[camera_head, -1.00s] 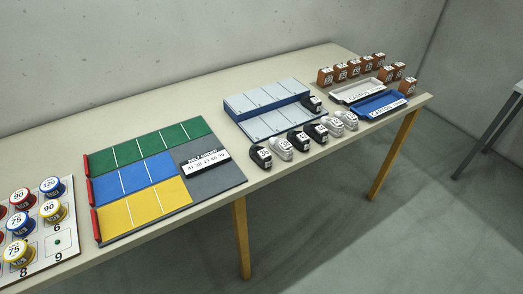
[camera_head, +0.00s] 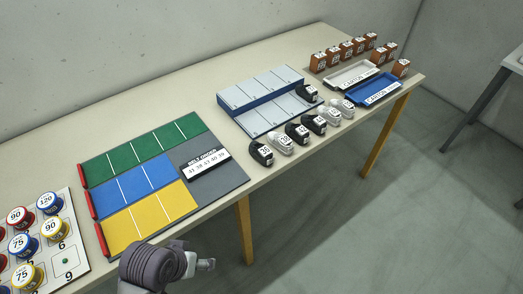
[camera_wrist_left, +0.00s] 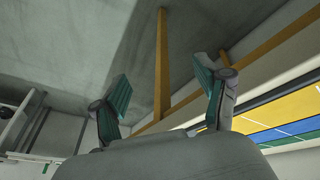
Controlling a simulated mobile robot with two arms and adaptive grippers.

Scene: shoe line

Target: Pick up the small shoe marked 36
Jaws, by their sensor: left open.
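Several small black and white shoes stand in a row along the table's front edge in the head view. The black shoe at the row's left end (camera_head: 260,153) carries a white label that looks like 36, though the print is small. My left arm shows at the bottom of the head view, well to the left of and nearer than that shoe. In the left wrist view my left gripper (camera_wrist_left: 160,75) is open and empty, its two fingers spread apart. No shoe shows in that view. My right gripper is not in view.
Behind the shoes is a light-grey stepped rack (camera_head: 262,88) with one black shoe (camera_head: 307,93) on it. A white tray (camera_head: 350,74), a blue tray (camera_head: 375,88) and brown boxes stand right. A coloured board (camera_head: 140,187) and numbered spools lie left.

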